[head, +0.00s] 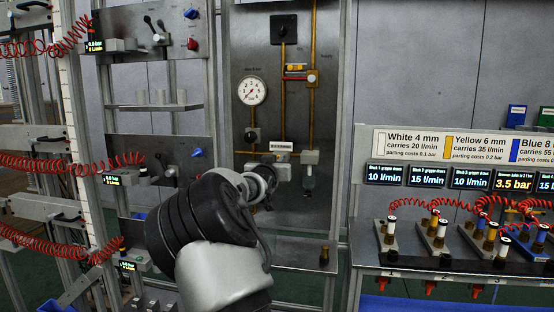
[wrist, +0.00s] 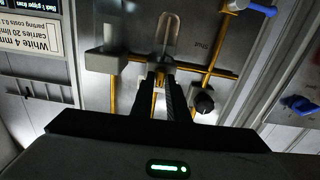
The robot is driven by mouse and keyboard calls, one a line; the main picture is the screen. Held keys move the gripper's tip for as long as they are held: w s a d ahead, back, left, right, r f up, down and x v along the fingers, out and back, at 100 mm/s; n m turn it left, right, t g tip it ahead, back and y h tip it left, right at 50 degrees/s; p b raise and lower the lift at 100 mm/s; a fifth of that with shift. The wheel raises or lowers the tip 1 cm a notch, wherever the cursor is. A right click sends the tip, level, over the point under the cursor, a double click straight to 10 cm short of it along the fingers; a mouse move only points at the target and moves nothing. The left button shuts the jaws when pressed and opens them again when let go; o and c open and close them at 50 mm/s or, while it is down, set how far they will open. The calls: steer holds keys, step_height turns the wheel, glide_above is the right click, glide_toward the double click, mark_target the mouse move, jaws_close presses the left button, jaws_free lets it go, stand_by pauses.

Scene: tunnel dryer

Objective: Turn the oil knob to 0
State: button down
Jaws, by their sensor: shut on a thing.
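My gripper (wrist: 161,75) reaches up to the pipework on the grey panel in the wrist view. Its two dark fingers are close together and shut on a small part there, taken to be the oil knob. The fingers cover most of that part, so its setting cannot be read. A pale, rounded upright piece (wrist: 169,27) stands just beyond the fingertips. In the head view my arm hides the gripper and what it holds. A small white plate (head: 281,146) with dark marks shows on the panel above the arm's end.
A round black knob (wrist: 204,103) sits right of the fingers in the wrist view. In the head view a white gauge (head: 252,90) and yellow pipes (head: 283,70) are above the arm. A bench (head: 460,263) with red coiled hoses is at right.

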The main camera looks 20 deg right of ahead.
steer(key=shift+w+a+f+n+b, duration=0.1)
steer(key=shift+n+b, duration=0.15)
steer(key=shift+n, duration=4.15)
steer(key=shift+a+f+n+b, duration=0.1)
steer(key=shift+n+b, duration=0.1)
steer(key=shift+n, duration=4.2)
steer(key=c, duration=1.8)
jaws_free()
steer(key=shift+o, duration=0.2)
